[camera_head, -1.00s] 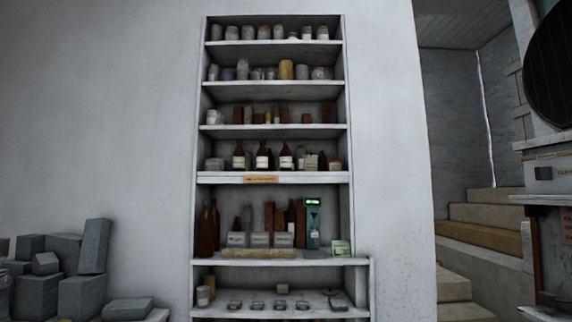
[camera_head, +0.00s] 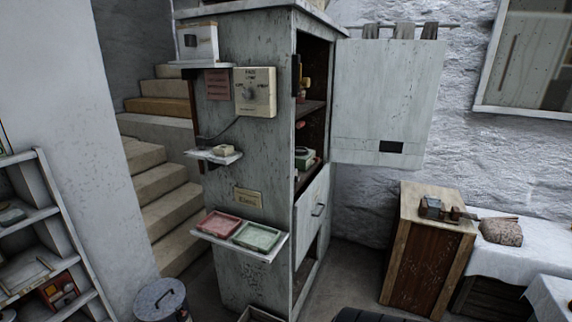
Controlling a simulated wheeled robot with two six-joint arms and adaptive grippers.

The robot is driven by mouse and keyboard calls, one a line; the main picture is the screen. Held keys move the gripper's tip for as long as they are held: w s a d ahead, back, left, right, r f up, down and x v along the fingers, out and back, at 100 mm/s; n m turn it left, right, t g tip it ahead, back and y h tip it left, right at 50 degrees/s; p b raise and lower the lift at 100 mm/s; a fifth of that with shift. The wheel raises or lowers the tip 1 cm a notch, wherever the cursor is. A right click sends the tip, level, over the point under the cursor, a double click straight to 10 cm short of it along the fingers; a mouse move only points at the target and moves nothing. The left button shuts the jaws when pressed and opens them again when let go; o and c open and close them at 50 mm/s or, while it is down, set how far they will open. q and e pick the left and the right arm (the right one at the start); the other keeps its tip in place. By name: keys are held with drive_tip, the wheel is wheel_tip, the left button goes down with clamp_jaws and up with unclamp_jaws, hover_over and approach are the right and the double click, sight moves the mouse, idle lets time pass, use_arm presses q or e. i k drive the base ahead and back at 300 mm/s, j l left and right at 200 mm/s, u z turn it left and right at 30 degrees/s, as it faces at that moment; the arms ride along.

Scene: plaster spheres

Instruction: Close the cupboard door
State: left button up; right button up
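The cupboard (camera_head: 247,150) is a tall, worn grey-green cabinet in the middle of the head view. Its upper door (camera_head: 388,95) stands wide open, swung out to the right, with a dark rectangle near its lower edge. The open compartment (camera_head: 313,110) shows dark shelves with a few small items. Neither of my grippers is in view.
Small shelves with red and green trays (camera_head: 256,236) stick out from the cupboard's side. A lidded metal bin (camera_head: 162,300) stands at its left front. A wooden cabinet (camera_head: 428,250) and a cloth-covered table (camera_head: 510,262) stand at right. Stairs (camera_head: 160,190) rise behind left.

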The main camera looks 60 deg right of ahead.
sight(385, 91)
drive_tip(key=k+l+z, duration=0.1)
drive_tip(key=l+z, duration=1.15)
drive_tip(key=i+l, duration=0.1)
drive_tip(key=l, duration=0.3)
drive_tip(key=l+z, duration=0.1)
drive_tip(key=l, duration=0.35)
drive_tip(key=i+l+z, duration=0.1)
drive_tip(key=l, duration=0.3)
drive_tip(key=i+l, duration=0.15)
drive_tip(key=l, duration=0.25)
drive_tip(key=i+l+z, duration=0.1)
drive_tip(key=l, duration=0.35)
drive_tip(key=i+l, duration=0.15)
drive_tip(key=l, duration=0.25)
drive_tip(key=i+l+z, duration=0.1)
drive_tip(key=l, duration=0.3)
drive_tip(key=i+l+z, duration=0.1)
drive_tip(key=l, duration=0.25)
drive_tip(key=i, duration=0.05)
